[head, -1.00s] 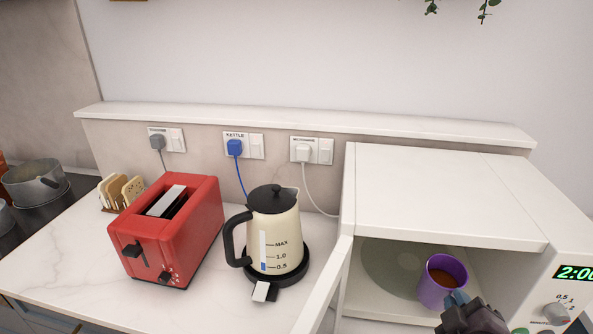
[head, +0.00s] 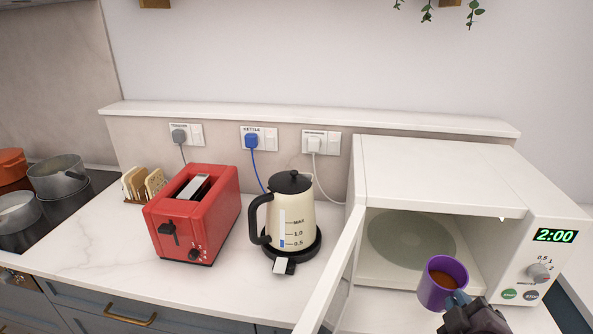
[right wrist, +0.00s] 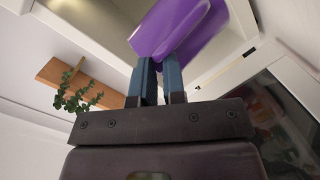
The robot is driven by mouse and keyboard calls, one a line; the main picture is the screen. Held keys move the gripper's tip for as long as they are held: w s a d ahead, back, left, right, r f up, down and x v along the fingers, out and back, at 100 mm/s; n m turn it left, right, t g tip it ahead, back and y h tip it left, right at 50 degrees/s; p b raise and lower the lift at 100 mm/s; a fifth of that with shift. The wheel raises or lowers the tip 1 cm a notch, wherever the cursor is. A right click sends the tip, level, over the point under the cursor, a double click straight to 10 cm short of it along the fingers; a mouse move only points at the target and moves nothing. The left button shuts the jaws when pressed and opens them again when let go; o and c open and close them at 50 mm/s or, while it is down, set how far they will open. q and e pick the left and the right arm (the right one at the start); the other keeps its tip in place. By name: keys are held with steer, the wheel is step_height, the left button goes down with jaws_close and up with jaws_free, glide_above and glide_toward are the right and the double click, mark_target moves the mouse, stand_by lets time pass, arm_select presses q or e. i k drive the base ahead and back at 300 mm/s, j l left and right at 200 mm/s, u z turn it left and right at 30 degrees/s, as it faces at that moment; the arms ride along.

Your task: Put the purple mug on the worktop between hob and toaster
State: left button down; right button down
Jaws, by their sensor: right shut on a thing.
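The purple mug (head: 442,284) holds a brown liquid and is upright in front of the open microwave (head: 430,172). My right gripper (head: 460,301) is shut on the mug; the right wrist view shows its blue fingers (right wrist: 160,82) against the mug (right wrist: 178,28). The red toaster (head: 193,215) stands on the white worktop (head: 105,250). The black hob (head: 52,215) is at the far left with pots on it. Bare worktop lies between hob and toaster, with a toast rack (head: 143,187) holding toast at its back. My left gripper is not in view.
A cream kettle (head: 293,215) stands between the toaster and the microwave. The open microwave door (head: 330,275) juts forward, left of the mug. Pots (head: 58,177) crowd the hob. Cords run from the wall sockets behind the kettle and toaster.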

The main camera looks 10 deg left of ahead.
mark_target(111, 248)
steer(key=k+j, duration=0.2)
steer(key=k, duration=0.35)
steer(key=k+j, duration=0.2)
steer(key=k, duration=0.35)
steer(key=k+j+u, duration=0.1)
steer(key=k+j, duration=0.15)
steer(key=j, duration=0.2)
steer(key=i+j+u, duration=0.45)
steer(key=i+j, duration=0.45)
steer(key=i, duration=0.15)
steer(key=u, duration=0.05)
